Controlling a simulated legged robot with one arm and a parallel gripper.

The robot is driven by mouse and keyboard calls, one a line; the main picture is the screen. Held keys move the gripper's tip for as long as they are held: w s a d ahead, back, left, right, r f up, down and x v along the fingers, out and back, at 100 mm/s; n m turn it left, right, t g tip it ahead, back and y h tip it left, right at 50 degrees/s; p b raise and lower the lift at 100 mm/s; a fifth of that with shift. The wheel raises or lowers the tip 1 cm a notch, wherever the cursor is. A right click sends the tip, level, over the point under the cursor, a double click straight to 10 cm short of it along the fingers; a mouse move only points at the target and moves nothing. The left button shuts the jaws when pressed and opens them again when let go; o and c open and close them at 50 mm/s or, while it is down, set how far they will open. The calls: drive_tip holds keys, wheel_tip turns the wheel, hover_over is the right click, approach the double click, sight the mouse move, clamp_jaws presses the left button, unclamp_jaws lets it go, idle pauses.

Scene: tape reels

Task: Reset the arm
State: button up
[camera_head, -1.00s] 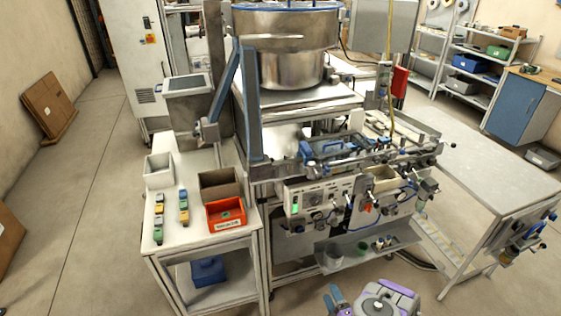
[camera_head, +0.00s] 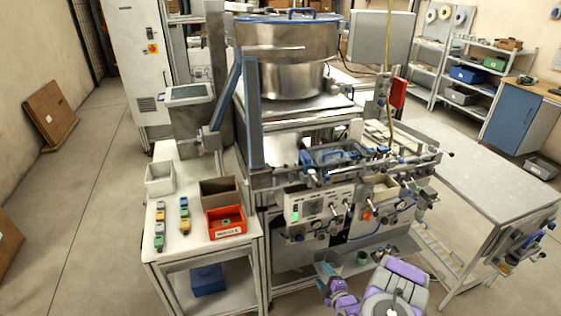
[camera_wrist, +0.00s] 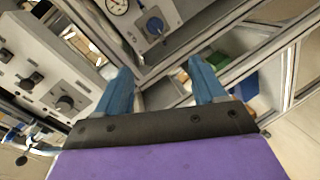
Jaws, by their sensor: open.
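My gripper (camera_wrist: 163,90) shows in the wrist view with its two blue fingers spread apart and nothing between them. Behind the fingers lie the machine's metal frame and a grey panel with a gauge and a blue knob (camera_wrist: 154,26). In the head view my purple and grey arm (camera_head: 398,285) is folded at the bottom, in front of the machine (camera_head: 320,205). The fingertips are hard to make out in that view.
A white side table (camera_head: 190,236) at left holds an orange bin (camera_head: 225,232), a brown box (camera_head: 221,190), a white box (camera_head: 160,188) and several small coloured blocks. A grey table (camera_head: 480,170) stands at right.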

wheel_tip(320, 180, up, 13)
drive_tip(key=w+a+m+g+h, duration=0.2)
drive_tip(key=w+a+m+g, duration=0.1)
drive_tip(key=m+g, duration=0.1)
drive_tip(key=s+r+m+g+h, duration=0.1)
drive_tip(key=s+r+m+g, duration=0.25)
drive_tip(key=s+r, duration=0.7)
drive_tip(key=s+r+m+g, duration=0.2)
drive_tip(key=s+r, duration=0.4)
drive_tip(key=s, duration=0.7)
drive_tip(key=s+r+m+g+h, duration=0.1)
drive_tip(key=s+r+m+g, duration=0.2)
drive_tip(key=s, duration=1)
drive_tip(key=s+r+m+g+h, duration=0.1)
drive_tip(key=s+r+m+g, duration=0.2)
drive_tip(key=s+r, duration=0.6)
drive_tip(key=s+m, duration=0.2)
drive_tip(key=s, duration=0.2)
drive_tip(key=shift+d, duration=0.25)
drive_tip(key=shift+w, duration=0.1)
